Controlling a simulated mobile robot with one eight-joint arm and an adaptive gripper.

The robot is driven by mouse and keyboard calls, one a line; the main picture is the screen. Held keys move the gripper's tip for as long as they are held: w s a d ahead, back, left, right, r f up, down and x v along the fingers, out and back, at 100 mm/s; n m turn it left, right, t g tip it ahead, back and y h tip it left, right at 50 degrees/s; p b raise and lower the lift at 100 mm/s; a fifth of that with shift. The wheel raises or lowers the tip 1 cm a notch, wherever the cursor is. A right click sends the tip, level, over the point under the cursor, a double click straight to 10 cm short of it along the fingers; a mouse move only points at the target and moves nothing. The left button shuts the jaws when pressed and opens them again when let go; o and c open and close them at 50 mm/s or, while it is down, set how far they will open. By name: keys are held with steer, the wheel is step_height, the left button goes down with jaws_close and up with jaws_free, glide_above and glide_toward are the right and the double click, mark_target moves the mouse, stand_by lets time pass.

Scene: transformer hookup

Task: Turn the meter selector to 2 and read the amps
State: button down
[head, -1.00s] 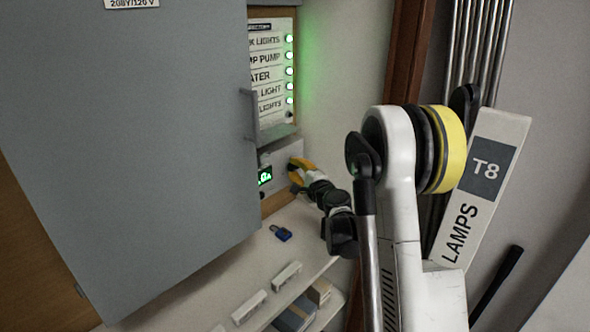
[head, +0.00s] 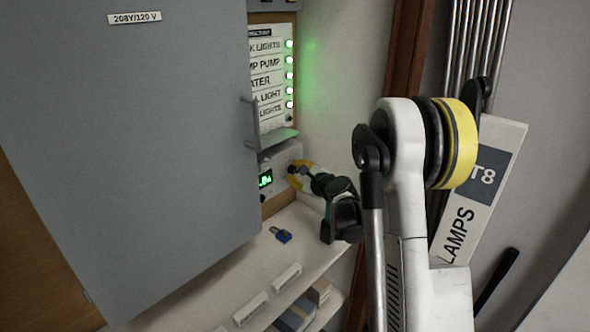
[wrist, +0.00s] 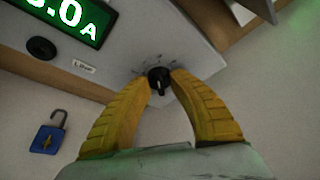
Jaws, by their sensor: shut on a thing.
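The meter is a grey box with a lit green display (head: 265,179), partly hidden by the grey cabinet door in the head view. In the wrist view its display (wrist: 62,17) shows ".0A" or "8.0A"; the leading digit is cut off by the frame edge. A small black selector knob (wrist: 159,78) with a light pointer mark sits on the meter face. My gripper (wrist: 160,80) has its yellow fingers shut on this knob; the gripper (head: 294,170) also shows at the meter in the head view. The numbers around the knob are too blurred to read.
A second black knob (wrist: 41,49) is beside a small label on the meter. A blue padlock (head: 281,235) lies on the shelf below. The grey cabinet door (head: 170,150) stands on the left. A "T8 LAMPS" box (head: 480,190) leans on the right.

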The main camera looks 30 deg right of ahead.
steer(key=shift+m+g+y+p, duration=0.3)
steer(key=shift+m, duration=0.5)
steer(key=c, duration=1.1)
jaws_free()
steer(key=shift+w, duration=0.1)
steer(key=v, duration=1.2)
steer(key=shift+d, duration=0.1)
